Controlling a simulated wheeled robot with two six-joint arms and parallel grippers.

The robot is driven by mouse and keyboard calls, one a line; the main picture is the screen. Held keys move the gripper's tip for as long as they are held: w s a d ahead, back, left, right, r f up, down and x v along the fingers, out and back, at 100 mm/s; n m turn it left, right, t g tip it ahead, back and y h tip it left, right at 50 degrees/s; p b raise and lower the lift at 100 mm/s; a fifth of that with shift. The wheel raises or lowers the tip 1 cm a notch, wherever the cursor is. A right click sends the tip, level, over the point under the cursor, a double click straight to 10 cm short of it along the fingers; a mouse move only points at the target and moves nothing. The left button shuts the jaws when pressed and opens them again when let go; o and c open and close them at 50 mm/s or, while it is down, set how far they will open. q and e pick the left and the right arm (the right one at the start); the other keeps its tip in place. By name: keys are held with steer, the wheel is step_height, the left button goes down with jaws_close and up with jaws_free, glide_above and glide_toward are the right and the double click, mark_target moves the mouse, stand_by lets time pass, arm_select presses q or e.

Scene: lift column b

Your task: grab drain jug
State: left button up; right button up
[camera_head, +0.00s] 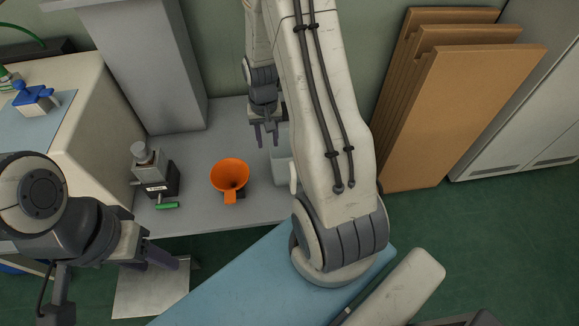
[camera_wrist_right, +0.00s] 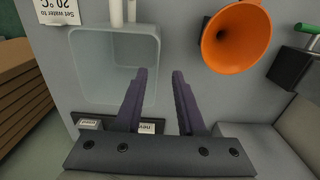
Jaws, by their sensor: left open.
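The drain jug is a clear, square-walled container. In the head view its grey-white side (camera_head: 281,168) shows partly, beside my right arm, which hides the rest. In the right wrist view I look down into the jug (camera_wrist_right: 88,60), left of the fingers, with two white upright pieces at its far edge. My right gripper (camera_head: 266,138) points down near the jug's back left; its fingers (camera_wrist_right: 163,75) are apart with nothing between them. One finger overlaps the jug's near right corner in the picture; I cannot tell if they touch. My left gripper (camera_head: 168,258) is open at lower left.
An orange funnel (camera_head: 230,176) and a dark device with a green handle (camera_head: 155,178) stand on the grey bench (camera_head: 212,142) left of the jug. A grey column (camera_head: 150,60) rises behind. Brown boards (camera_head: 450,110) lean at right. A label strip (camera_wrist_right: 148,127) lies below the fingers.

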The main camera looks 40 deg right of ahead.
steer(key=f, duration=0.4)
steer(key=f+b, duration=0.1)
steer(key=f, duration=0.4)
steer(key=shift+s+d+f+b, duration=0.1)
steer(key=shift+d+f+b, duration=0.1)
steer(key=shift+b, duration=0.1)
jaws_close()
stand_by(1.1)
